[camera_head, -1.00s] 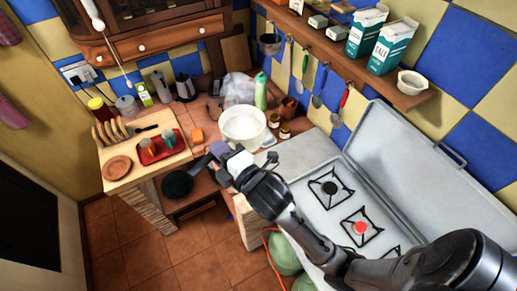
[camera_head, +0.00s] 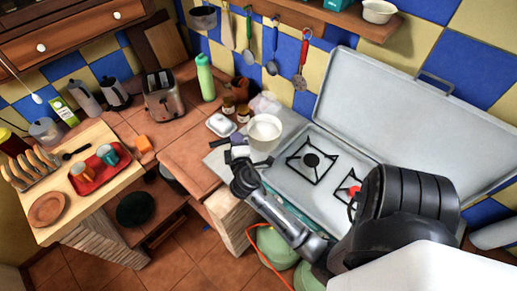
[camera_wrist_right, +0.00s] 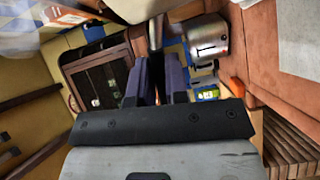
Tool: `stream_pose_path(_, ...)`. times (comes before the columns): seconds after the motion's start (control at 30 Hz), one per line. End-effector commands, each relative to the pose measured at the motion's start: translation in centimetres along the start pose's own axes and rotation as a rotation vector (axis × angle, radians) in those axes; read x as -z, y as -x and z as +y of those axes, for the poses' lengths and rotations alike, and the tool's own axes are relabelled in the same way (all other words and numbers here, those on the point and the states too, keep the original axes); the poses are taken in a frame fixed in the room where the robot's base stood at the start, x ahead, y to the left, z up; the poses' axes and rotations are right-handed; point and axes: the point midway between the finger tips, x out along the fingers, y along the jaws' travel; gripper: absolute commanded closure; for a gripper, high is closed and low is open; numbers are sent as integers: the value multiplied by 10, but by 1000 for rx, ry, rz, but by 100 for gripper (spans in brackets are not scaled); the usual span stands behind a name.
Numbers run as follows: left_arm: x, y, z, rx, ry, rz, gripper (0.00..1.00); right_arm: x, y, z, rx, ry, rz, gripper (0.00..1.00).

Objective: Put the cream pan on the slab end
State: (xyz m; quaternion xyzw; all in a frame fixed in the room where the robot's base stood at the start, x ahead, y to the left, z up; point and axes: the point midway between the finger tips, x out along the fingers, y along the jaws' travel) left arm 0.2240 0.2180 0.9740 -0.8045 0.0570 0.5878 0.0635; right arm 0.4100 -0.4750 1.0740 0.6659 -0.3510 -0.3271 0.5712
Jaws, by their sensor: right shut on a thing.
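In the right wrist view the dark fingers (camera_wrist_right: 160,82) point away from the camera, and a pale edge of the pan (camera_wrist_right: 145,8) shows at the top. My left gripper is not in view.
The stove (camera_head: 290,182) with its raised lid (camera_head: 400,110) is right of the pan. A white butter dish (camera_head: 221,125), jars (camera_head: 243,113) and a green bottle (camera_head: 205,78) stand behind and left. A toaster (camera_head: 164,97) is farther left. The tiled counter (camera_head: 188,158) has free room.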

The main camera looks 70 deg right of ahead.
Motion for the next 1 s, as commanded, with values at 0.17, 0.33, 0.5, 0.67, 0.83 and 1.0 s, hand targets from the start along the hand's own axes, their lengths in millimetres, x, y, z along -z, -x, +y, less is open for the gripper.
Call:
stream_pose_path(0.17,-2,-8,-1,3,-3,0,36,-14,-3,-13,-7,-2,-31,100)
stream_pose_path(0.33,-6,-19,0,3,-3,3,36,-8,-5,-26,-7,-4,-34,100)
stream_pose_path(0.5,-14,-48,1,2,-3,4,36,21,-10,-52,-7,-5,-32,100)
stream_pose_path(0.67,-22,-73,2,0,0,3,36,49,-15,-74,-8,-4,-33,100)
stream_pose_path(0.83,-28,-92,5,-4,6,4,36,72,-18,-90,-8,-3,-33,100)
stream_pose_path(1.0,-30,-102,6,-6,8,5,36,85,-20,-97,-7,-3,-33,100)
